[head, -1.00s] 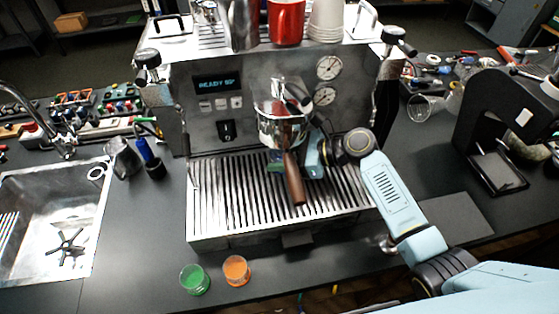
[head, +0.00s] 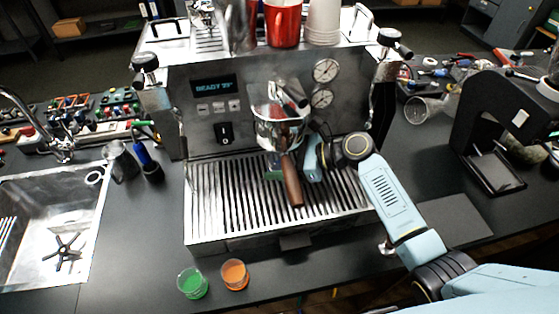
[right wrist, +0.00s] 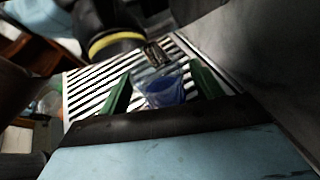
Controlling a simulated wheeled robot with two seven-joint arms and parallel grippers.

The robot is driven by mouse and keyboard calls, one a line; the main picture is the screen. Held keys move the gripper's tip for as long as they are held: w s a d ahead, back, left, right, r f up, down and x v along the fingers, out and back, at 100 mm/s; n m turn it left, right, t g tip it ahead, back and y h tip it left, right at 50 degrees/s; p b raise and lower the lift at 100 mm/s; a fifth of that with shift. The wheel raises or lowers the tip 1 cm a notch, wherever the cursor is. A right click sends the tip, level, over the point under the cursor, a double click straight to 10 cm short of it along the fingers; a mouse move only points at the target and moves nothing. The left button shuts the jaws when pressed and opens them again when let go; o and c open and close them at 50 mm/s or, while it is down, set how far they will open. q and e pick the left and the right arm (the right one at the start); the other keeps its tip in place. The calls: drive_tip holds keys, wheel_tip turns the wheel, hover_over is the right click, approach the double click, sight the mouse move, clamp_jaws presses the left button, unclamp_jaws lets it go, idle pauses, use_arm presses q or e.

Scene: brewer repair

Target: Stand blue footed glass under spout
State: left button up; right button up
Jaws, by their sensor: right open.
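The blue footed glass (right wrist: 165,90) shows in the right wrist view as a clear glass with blue in it, over the slatted drip tray. My right gripper (right wrist: 160,80) is open, with one green finger on each side of the glass. Whether the fingers touch it I cannot tell. In the head view my right gripper (head: 275,174) is low over the drip tray, partly behind the portafilter (head: 290,180) with its wooden handle. The portafilter hides the glass and the spout there. My left gripper is not in view.
The espresso machine's drip tray (head: 230,215) is otherwise clear. A green-filled glass (head: 192,283) and an orange-filled glass (head: 235,274) stand on the counter in front. A sink (head: 40,225) is at left and a black stand (head: 485,130) at right.

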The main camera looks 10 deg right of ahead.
drive_tip(key=v, duration=0.6)
drive_tip(key=shift+s+d, duration=0.1)
drive_tip(key=shift+d, duration=0.1)
drive_tip(key=shift+s+d+r, duration=0.2)
drive_tip(key=shift+d+r, duration=0.15)
drive_tip(key=shift+d, duration=0.15)
